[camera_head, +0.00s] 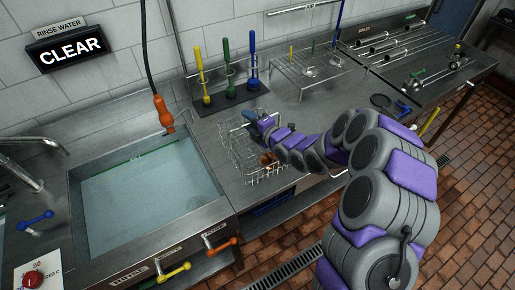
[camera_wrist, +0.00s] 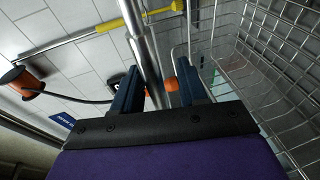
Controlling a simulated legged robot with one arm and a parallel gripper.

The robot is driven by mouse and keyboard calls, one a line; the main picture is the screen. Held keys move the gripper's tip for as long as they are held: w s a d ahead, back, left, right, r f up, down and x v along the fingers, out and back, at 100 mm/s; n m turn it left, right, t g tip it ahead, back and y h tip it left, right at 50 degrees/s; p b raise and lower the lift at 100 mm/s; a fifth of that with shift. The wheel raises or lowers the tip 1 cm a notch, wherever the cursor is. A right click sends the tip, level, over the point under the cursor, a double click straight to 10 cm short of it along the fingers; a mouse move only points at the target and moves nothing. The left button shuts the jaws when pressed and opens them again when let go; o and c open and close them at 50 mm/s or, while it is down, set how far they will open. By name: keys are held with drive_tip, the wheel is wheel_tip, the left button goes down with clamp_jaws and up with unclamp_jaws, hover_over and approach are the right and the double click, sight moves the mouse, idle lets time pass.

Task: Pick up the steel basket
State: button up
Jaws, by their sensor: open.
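The steel wire basket (camera_head: 246,160) stands on the counter just right of the sink, with a small orange-brown item (camera_head: 268,158) inside. In the wrist view its wire mesh (camera_wrist: 275,75) fills the right side. My gripper (camera_head: 256,121) is at the basket's back upper part, with my arm reaching in from the right. In the wrist view the two dark blue fingers of my gripper (camera_wrist: 160,80) are apart. A grey pole (camera_wrist: 140,40) and a small orange thing (camera_wrist: 171,84) show between them, seemingly beyond. Whether a basket wire lies between the fingers is unclear.
A water-filled sink (camera_head: 150,195) lies left of the basket, with an orange-handled hose (camera_head: 163,113) hanging above. Yellow, green and blue brushes (camera_head: 230,70) stand behind. A wire rack (camera_head: 315,68) is at the back right. Some counter right of the basket is clear.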

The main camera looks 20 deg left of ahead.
drive_tip(key=shift+a+f, duration=0.2)
drive_tip(key=shift+a, duration=0.7)
drive_tip(key=shift+c, duration=0.3)
drive_tip(key=d, duration=0.3)
drive_tip(key=shift+r, duration=0.35)
drive_tip(key=c, duration=0.6)
drive_tip(key=shift+a, duration=0.1)
clamp_jaws()
drive_tip(key=shift+s+a+f, duration=0.15)
drive_tip(key=shift+a+f, duration=0.15)
drive_tip(key=shift+a, duration=0.2)
